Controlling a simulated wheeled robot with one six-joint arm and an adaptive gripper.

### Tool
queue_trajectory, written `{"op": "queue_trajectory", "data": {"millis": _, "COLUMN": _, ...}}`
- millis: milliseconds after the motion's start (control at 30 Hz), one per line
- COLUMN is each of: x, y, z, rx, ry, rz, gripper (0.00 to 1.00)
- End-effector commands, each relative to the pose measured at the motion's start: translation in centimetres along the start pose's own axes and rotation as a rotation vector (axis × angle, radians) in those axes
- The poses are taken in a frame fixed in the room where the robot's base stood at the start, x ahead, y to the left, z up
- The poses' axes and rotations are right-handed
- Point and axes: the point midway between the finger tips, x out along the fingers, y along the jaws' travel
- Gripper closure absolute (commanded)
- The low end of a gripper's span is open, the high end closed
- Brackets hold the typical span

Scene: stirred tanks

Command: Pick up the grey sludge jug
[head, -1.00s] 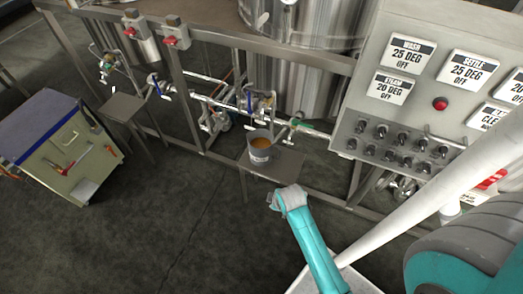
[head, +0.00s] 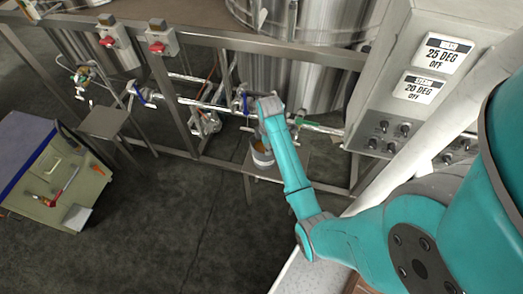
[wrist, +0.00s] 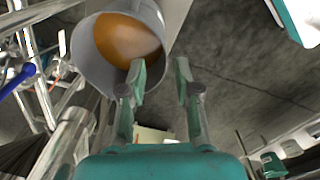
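The grey sludge jug (head: 263,158) stands upright on a small metal shelf (head: 291,166) under the tank frame, partly covered by my arm in the head view. In the wrist view the jug (wrist: 84,50) is at the upper left, its mouth facing the camera, with orange-brown sludge inside. My gripper (wrist: 160,72) is open, nothing between its fingers. Its left fingertip overlaps the jug's near rim in the picture; whether it touches or goes inside I cannot tell. The right finger is clear of the jug. In the head view the fingers are hard to make out.
Pipes and valves with blue handles (head: 145,97) run behind the shelf. The control panel (head: 385,120) stands to the right. A second small shelf (head: 104,122) is empty at the left. A tool cabinet (head: 55,190) stands at far left. The floor between is clear.

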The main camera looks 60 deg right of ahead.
Motion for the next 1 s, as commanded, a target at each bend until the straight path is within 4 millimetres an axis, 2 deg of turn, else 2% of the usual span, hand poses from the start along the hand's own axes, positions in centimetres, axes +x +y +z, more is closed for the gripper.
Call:
{"op": "queue_trajectory", "data": {"millis": 200, "x": 3.3, "y": -0.1, "z": 0.0, "rx": 0.001, "ry": -0.001, "rz": -0.003, "gripper": 0.68}}
{"op": "queue_trajectory", "data": {"millis": 467, "x": 5.1, "y": -0.1, "z": 0.1, "rx": 0.001, "ry": 0.000, "rz": -0.001, "gripper": 0.68}}
{"op": "queue_trajectory", "data": {"millis": 733, "x": 8.7, "y": -0.3, "z": 0.4, "rx": 0.001, "ry": 0.000, "rz": -0.001, "gripper": 0.68}}
{"op": "queue_trajectory", "data": {"millis": 1000, "x": 9.7, "y": -0.2, "z": 0.4, "rx": 0.001, "ry": 0.000, "rz": 0.001, "gripper": 0.68}}
